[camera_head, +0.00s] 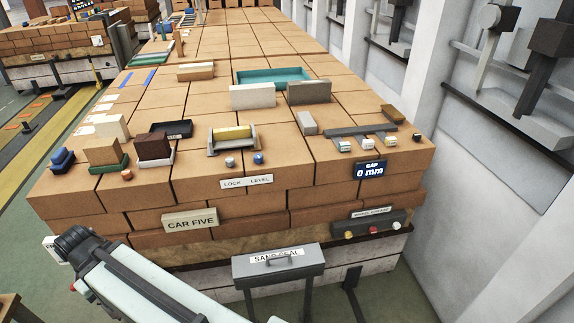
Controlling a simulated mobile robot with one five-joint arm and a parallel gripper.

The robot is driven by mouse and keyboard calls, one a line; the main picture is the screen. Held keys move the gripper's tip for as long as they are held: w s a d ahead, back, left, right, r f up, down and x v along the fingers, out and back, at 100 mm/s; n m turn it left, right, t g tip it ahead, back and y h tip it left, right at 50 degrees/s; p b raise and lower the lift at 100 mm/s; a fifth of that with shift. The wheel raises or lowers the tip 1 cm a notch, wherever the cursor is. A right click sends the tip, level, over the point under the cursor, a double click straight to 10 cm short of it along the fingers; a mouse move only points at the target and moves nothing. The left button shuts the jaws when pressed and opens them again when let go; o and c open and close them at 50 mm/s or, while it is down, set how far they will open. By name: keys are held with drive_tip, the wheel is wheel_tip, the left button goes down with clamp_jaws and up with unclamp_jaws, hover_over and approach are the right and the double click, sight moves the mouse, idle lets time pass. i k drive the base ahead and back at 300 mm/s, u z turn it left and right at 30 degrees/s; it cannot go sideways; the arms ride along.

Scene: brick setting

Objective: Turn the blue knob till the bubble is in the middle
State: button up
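The blue knob (258,158) is small and sits on the brick stack's front edge, above the word LEVEL on a white label (247,181). A white knob (229,162) sits to its left, above the word LOCK. Just behind them is a level with a yellow vial (231,132) in a grey frame. The bubble is too small to make out. My arm reaches up from the bottom edge to a dark joint at lower left, well apart from the knob. I cannot see my gripper's fingers.
Brick samples (102,151) stand left of the level, and a dark tray (172,129) is close beside it. Grey blocks (252,95) are behind. A GAP 0 mm display (370,169) is at right. A SAND SEAL box (278,265) stands in front of the stack.

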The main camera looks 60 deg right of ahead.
sight(257, 158)
drive_tip(key=u, duration=0.1)
drive_tip(key=k, duration=0.15)
drive_tip(key=u, duration=1.55)
drive_tip(key=i, duration=2.05)
drive_tip(key=z, duration=4.4)
drive_tip(key=i, duration=1.05)
